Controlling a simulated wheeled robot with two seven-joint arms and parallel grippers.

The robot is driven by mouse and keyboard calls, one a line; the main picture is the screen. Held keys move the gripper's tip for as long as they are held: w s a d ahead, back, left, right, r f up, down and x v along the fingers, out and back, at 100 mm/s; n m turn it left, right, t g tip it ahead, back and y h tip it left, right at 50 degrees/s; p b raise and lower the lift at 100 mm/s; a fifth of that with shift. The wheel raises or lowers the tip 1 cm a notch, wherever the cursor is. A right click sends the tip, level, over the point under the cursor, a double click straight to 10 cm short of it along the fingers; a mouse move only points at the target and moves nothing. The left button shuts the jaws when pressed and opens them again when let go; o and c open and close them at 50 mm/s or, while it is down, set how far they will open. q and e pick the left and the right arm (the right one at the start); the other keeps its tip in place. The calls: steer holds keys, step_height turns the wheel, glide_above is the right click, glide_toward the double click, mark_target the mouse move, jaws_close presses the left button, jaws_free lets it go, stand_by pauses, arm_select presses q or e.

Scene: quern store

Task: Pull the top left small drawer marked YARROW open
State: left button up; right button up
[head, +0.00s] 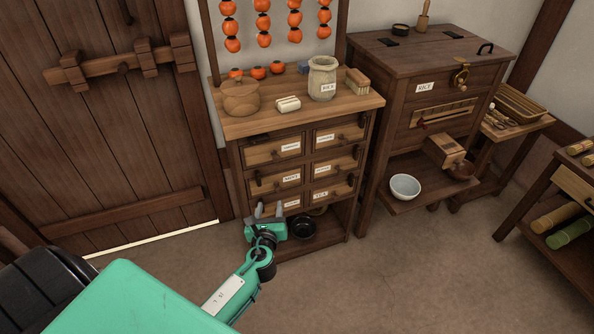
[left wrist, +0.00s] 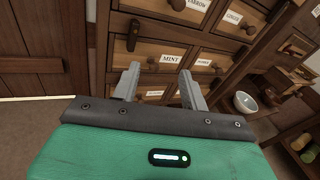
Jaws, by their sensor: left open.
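The small chest has two columns of wooden drawers. The top left drawer (head: 272,154) looks shut; its label is too small to read in the head view. In the left wrist view the YARROW label (left wrist: 198,4) and its round knob (left wrist: 178,4) show at the top edge, partly cut off. The drawer marked MINT (left wrist: 171,58) lies below it. My left gripper (head: 268,210) is open and empty, in front of the bottom left drawer, below the YARROW drawer. In the left wrist view its two fingers (left wrist: 160,78) point towards the MINT drawer's lower part. My right gripper is out of view.
A lidded basket (head: 241,99), a jar (head: 322,78) and a brush (head: 357,80) stand on the chest's top. A dark bowl (head: 302,228) sits on the chest's low shelf. A chest marked RICE (head: 425,87) stands to the right. The floor in front is clear.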

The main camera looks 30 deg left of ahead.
mark_target(277, 161)
arm_select(q)
step_height(277, 161, up, 5)
steer(key=w+m+t, duration=0.1)
steer(key=w+m, duration=0.1)
steer(key=shift+y, duration=0.3)
steer(key=x, duration=1.2)
steer(key=shift+w+a+r, duration=0.1)
steer(key=shift+w, duration=0.3)
steer(key=shift+c, duration=0.4)
jaws_close()
